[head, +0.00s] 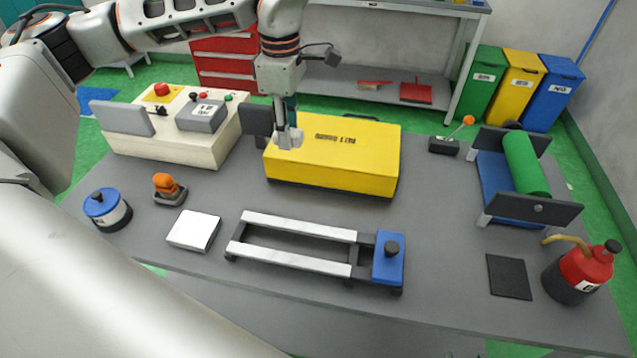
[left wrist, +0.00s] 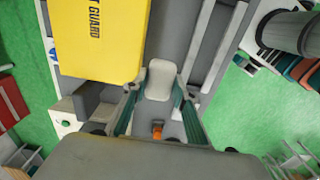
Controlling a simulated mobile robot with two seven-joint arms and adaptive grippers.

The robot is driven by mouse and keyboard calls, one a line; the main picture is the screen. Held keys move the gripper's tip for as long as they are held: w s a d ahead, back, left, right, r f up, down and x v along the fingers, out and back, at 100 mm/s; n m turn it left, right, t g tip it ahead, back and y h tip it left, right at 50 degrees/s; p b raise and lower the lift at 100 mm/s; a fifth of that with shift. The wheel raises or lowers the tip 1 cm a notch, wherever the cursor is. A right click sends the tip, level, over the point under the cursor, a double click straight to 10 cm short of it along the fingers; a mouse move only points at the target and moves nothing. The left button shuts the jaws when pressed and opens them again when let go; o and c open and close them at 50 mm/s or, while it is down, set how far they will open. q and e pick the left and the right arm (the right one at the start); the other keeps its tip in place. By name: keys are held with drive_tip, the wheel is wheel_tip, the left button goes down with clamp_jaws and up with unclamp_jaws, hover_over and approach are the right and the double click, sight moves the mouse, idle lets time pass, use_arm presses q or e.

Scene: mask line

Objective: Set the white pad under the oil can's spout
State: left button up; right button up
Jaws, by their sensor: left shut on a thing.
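A flat white square pad (head: 194,230) lies on the grey table at the front left, left of the white rails. The red and black oil can (head: 578,273) stands at the right front; its brass spout (head: 566,240) points left. A black square mat (head: 510,277) lies left of the can. My left gripper (head: 289,138) is by the left front of the yellow box, well above and right of the white pad. In the left wrist view its teal fingers are shut on a pale grey piece (left wrist: 160,75), which I cannot identify. My right gripper is not in view.
The yellow box (head: 340,155) stands mid-table. The railed fixture (head: 300,228) lies in front of it. A blue-lidded tin (head: 107,210) and an orange-topped item (head: 168,188) stand left. A green roller (head: 525,163) stands at the right.

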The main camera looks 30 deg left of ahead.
sight(294, 202)
use_arm(q)
wheel_tip(294, 202, down, 20)
drive_tip(key=shift+s+r, duration=0.1)
drive_tip(key=shift+r, duration=0.15)
idle(0.3)
drive_tip(key=shift+f, duration=0.1)
drive_tip(key=shift+f, duration=0.1)
drive_tip(key=o, duration=0.6)
drive_tip(key=shift+o, duration=0.2)
